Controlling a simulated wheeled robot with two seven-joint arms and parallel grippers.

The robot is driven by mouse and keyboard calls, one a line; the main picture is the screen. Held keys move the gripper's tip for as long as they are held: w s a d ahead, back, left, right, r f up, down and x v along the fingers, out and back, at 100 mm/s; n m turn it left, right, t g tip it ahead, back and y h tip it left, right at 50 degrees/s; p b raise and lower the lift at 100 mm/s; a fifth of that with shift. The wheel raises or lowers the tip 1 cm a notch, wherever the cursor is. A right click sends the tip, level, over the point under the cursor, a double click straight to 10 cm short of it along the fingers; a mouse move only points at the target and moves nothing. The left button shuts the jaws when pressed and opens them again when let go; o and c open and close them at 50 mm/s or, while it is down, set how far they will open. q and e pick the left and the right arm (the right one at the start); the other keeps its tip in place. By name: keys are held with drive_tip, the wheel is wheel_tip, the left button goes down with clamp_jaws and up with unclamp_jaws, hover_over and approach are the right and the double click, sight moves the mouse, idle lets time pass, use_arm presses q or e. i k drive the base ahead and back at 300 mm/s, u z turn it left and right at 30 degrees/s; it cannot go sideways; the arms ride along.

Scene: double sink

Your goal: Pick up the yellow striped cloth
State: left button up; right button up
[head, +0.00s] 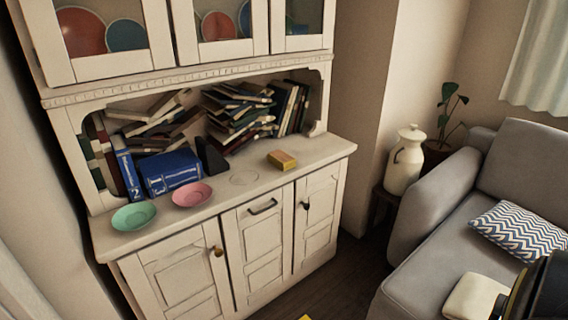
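I cannot make out a yellow striped cloth for certain. A small yellow patch (305,317) shows at the bottom edge, mostly cut off, and I cannot tell what it is. A small yellow box-like block (282,160) with a brown side lies on the cabinet counter. A dark shape with a yellow edge (540,292) enters at the bottom right corner; I cannot tell what it is. Neither gripper can be made out in the head view.
A white cabinet (265,235) holds a green saucer (134,216), a pink saucer (192,194), blue books (172,172) and piled books. At right are a white jug (405,160), a plant (447,115) and a grey sofa (440,225) with a zigzag cushion (518,230). Dark floor (340,275) between is clear.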

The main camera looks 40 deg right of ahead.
sight(282, 160)
drive_tip(key=u, duration=0.2)
drive_tip(key=k, duration=0.3)
drive_tip(key=z, duration=1.25)
drive_tip(key=i, duration=1.95)
drive_tip(key=u, duration=0.95)
